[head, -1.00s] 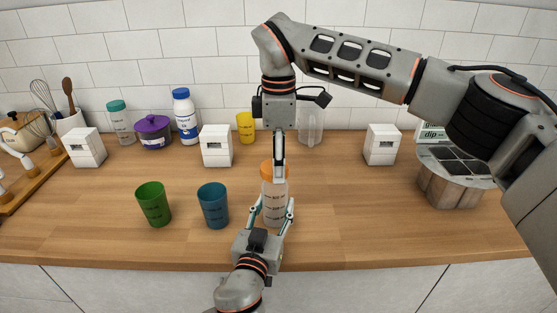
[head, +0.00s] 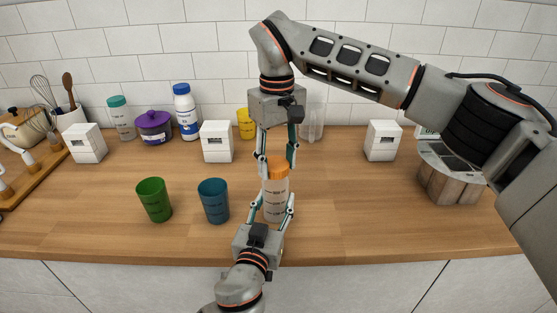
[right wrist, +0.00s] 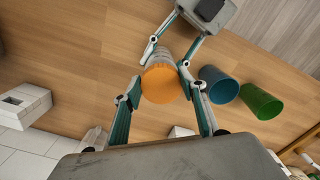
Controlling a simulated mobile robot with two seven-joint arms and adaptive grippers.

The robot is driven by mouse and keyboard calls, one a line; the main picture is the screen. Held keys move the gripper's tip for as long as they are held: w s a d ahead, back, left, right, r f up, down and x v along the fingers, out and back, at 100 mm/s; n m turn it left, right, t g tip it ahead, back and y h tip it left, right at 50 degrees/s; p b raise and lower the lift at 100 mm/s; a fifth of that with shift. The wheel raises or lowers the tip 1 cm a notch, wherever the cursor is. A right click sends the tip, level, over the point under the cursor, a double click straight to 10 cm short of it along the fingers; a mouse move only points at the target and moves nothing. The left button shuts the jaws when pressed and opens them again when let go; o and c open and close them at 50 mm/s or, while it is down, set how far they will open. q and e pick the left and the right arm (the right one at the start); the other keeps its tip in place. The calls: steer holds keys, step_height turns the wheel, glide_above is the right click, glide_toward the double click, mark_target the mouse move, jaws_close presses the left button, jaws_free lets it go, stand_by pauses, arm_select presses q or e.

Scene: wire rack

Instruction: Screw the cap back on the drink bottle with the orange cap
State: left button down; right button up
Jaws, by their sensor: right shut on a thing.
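The drink bottle (head: 275,200) is clear with dark markings and stands upright on the wooden counter. The orange cap (head: 278,167) sits on its top; whether it is fully tightened cannot be told. My right gripper (head: 276,168) comes down from above and is shut on the cap, a finger on either side. In the right wrist view the cap (right wrist: 166,84) lies between its fingertips. My left gripper (head: 272,206) reaches in from the front edge with its fingers on both sides of the bottle body, shut on it.
A blue cup (head: 214,202) and a green cup (head: 154,200) stand left of the bottle. White boxes (head: 216,142), a yellow cup (head: 247,124), a white blue-capped bottle (head: 186,115) and a purple pot (head: 154,127) stand behind.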

steer(key=shift+m, duration=1)
steer(key=o, duration=0.8)
steer(key=shift+r, duration=0.1)
steer(key=shift+a+r, duration=0.1)
steer(key=shift+r, duration=2.05)
steer(key=shift+o, duration=0.5)
